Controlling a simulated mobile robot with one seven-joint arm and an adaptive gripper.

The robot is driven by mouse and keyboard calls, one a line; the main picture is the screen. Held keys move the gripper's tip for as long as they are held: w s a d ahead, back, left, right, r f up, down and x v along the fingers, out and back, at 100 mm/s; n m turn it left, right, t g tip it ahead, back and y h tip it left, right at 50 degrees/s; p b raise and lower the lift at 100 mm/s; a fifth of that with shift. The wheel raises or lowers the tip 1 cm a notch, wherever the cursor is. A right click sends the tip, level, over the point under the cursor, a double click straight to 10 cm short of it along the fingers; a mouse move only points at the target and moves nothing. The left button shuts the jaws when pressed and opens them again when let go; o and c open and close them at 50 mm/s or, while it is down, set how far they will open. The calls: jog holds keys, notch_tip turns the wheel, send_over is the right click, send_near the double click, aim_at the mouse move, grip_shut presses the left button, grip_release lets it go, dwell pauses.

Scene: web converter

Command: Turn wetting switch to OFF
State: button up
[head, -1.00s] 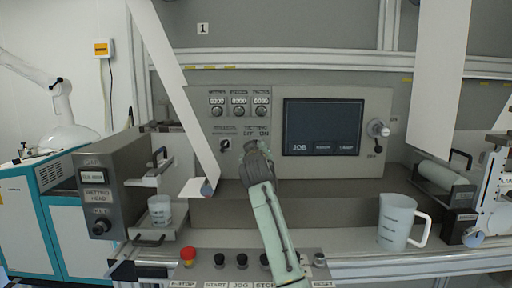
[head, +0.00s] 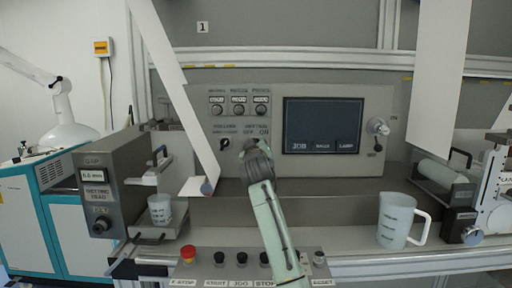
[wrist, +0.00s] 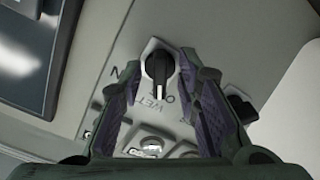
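The wetting switch (wrist: 160,68) is a black rotary knob on a light plate, seen in the wrist view. A pale mark on it faces the printed lettering, and part of "WET" reads upside down beside it. I cannot tell for sure which setting it is at. My gripper (wrist: 157,88) is open, with one finger on each side of the knob and visible gaps between. In the head view my gripper (head: 256,150) is at the grey control panel (head: 205,125), just below the "OFF" and "ON" labels, and hides the switch.
A second black knob (head: 225,144) sits left of the switch; it also shows in the wrist view (wrist: 240,108). A dark screen (head: 323,126) is to the right. A hanging white web (head: 180,90) is close on the left.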

jog(key=shift+s, duration=0.15)
jog(key=s, duration=1.1)
jog(key=shift+s, duration=0.35)
